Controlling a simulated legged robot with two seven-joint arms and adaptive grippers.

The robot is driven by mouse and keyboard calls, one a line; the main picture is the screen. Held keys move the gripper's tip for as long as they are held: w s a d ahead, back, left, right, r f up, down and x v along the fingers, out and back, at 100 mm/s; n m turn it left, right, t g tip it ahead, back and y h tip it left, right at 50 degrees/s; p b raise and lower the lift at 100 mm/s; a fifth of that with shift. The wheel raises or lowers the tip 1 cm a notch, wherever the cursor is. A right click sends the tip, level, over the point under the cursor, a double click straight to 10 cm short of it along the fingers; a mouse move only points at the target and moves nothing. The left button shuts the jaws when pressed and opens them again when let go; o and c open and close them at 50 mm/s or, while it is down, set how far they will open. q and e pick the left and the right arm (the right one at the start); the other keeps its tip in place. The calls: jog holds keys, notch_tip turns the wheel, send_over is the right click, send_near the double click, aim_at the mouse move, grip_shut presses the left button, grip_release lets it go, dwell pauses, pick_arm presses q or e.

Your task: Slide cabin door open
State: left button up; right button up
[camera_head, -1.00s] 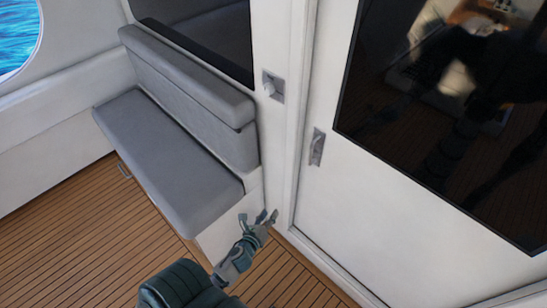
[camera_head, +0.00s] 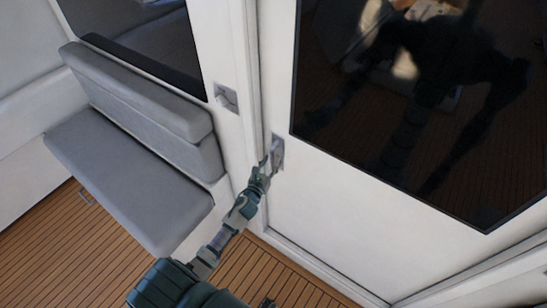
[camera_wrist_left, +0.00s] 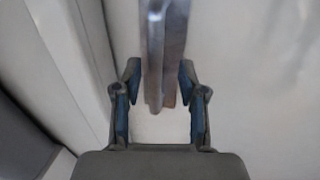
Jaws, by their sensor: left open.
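The white cabin door (camera_head: 330,220) has a large dark window and stands shut against its frame in the head view. Its grey metal handle (camera_head: 278,152) is near the door's left edge. My left gripper (camera_head: 265,170) is at the handle's lower left. In the left wrist view, my left gripper (camera_wrist_left: 160,85) is open, and the handle (camera_wrist_left: 165,50) runs between its two fingers. Gaps show on both sides, so the fingers are not closed on it. My right gripper is not clearly seen.
A grey cushioned bench (camera_head: 130,180) stands left of the door. A small latch plate (camera_head: 226,98) is on the wall post left of the handle. The plank floor (camera_head: 60,255) is clear in front of the bench. The dark window (camera_head: 410,100) reflects my body.

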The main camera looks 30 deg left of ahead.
pick_arm(q)
jog(key=shift+w+a, duration=0.15)
jog(key=shift+w, duration=0.35)
jog(key=shift+w+a, duration=0.15)
jog(key=shift+w, duration=0.35)
jog(key=shift+w+a+f, duration=0.1)
jog(key=shift+w+a, duration=0.15)
jog(key=shift+a, duration=0.1)
jog(key=shift+d, duration=0.35)
grip_shut()
